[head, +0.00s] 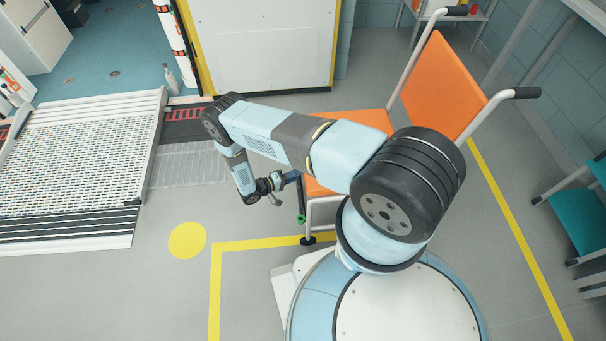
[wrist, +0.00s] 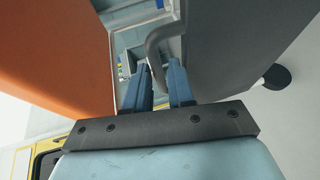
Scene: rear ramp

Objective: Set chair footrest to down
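The orange chair (head: 438,88) has a white tube frame with two black-gripped push handles. A dark upright bar with a green end (head: 301,217) stands at the seat's front left corner. I cannot make out the footrest plate or its position. My gripper (head: 291,178) is low beside this front corner, close to the dark bar. In the wrist view, its two blue fingers (wrist: 160,80) stand apart. A grey bent tube (wrist: 157,45) runs down to the gap between them; whether they touch it is unclear. An orange chair panel (wrist: 60,55) fills the left of that view.
A perforated ramp (head: 85,145) lies at left. A white panel (head: 262,45) stands behind the chair. A yellow floor disc (head: 187,240) and yellow lines mark the grey floor. Teal seats (head: 580,222) are at right.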

